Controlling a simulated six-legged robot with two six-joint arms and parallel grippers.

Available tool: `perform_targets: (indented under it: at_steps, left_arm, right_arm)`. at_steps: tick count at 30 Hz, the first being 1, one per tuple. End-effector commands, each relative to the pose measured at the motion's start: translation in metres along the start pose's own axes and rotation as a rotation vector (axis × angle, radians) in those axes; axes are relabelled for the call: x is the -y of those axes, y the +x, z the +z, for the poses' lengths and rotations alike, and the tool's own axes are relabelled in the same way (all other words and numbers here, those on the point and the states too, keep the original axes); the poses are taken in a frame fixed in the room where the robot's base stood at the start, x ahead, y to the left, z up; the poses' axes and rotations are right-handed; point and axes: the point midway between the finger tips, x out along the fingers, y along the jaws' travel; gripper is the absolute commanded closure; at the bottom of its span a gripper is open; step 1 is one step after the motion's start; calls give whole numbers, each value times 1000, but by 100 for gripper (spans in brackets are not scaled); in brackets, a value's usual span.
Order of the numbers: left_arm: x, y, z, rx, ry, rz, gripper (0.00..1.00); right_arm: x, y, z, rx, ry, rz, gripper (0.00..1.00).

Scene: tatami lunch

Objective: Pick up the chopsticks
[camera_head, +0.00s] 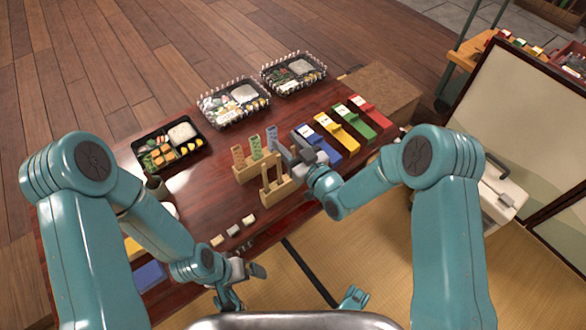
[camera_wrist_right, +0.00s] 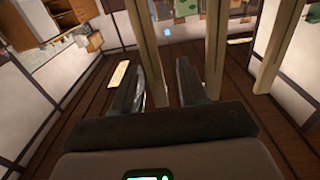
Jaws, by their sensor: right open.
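No loose chopsticks can be made out for certain. Several long pale wooden sticks (camera_wrist_right: 215,45) stand close in the right wrist view. I cannot tell whether they are chopsticks or posts of the small wooden rack (camera_head: 275,190) on the table in the head view. My right gripper (camera_head: 303,152) is over the table beside this rack, next to the blue case (camera_head: 326,145). It is open; its dark fingers show in the right wrist view (camera_wrist_right: 160,75), with one stick near them. My left gripper (camera_head: 245,272) is low at the table's front edge, its jaw gap unclear.
A wooden stand (camera_head: 254,165) with coloured patterned strips is behind the rack. Yellow, green (camera_head: 354,123) and red cases stand to the right. Lunch boxes (camera_head: 168,147) line the far side. Small pale blocks (camera_head: 233,230) lie in front. A white-topped chest stands at the right.

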Motion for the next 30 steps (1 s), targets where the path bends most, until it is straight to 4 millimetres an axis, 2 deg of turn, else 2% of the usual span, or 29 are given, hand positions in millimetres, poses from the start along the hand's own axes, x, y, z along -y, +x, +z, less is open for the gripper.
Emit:
perform_targets:
  at_steps: [4, 5, 6, 8, 9, 22, 26, 30]
  left_arm:
    - [0, 0, 0, 0, 0, 0, 0]
    - [0, 0, 0, 0, 0, 0, 0]
    - [0, 0, 0, 0, 0, 0, 0]
    - [0, 0, 0, 0, 0, 0, 0]
    - [0, 0, 0, 0, 0, 0, 0]
    - [-1, -2, 1, 1, 1, 0, 0]
    - [-3, -7, 2, 4, 4, 0, 0]
    - [-8, -14, 4, 10, 9, 1, 0]
  right_arm:
    - [0, 0, 0, 0, 0, 0, 57]
    - [0, 0, 0, 0, 0, 0, 61]
    - [0, 0, 0, 0, 0, 0, 74]
    - [0, 0, 0, 0, 0, 0, 93]
    - [0, 0, 0, 0, 0, 0, 100]
    - [0, 0, -5, -1, 0, -1, 100]
    - [0, 0, -20, -3, -1, -1, 100]
    - [0, 0, -46, -3, -2, -2, 100]
